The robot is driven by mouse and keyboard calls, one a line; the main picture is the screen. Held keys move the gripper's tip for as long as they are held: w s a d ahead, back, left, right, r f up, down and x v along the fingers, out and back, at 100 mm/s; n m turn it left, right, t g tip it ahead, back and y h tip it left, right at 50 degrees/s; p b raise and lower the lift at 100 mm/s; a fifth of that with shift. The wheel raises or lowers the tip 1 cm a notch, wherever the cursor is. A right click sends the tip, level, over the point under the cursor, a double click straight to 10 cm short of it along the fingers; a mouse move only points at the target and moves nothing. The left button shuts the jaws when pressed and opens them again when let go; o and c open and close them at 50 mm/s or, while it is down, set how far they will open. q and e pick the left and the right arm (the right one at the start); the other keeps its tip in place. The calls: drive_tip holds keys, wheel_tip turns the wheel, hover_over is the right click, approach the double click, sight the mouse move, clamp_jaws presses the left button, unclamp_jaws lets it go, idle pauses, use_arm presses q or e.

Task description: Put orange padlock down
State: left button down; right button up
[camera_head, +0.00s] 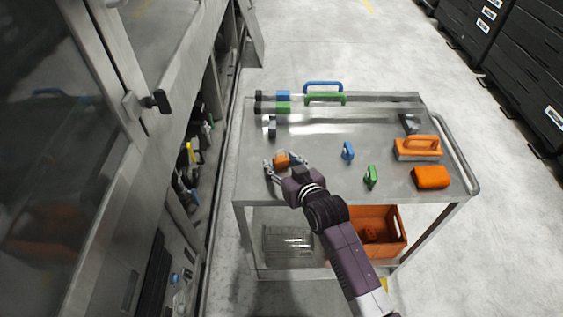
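The orange padlock (282,160) is at the left front part of the grey metal cart top (322,160). My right gripper (281,161) comes in from the lower right over the cart. Its two fingers are spread, one on each side of the padlock, with a gap showing on the left side. The padlock appears to be at the tabletop; contact beneath it is not clear. A blue padlock (348,151) and a green padlock (371,177) stand to the right of the gripper. My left gripper is not in view.
An orange brush (418,148) and an orange block (431,177) lie at the cart's right. Blue and green handled tools (323,86) lie along the back. An orange crate (391,236) is on the lower shelf. The machine's open door (120,70) is at left.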

drive_tip(key=shift+r, duration=0.1)
drive_tip(key=v, duration=1.2)
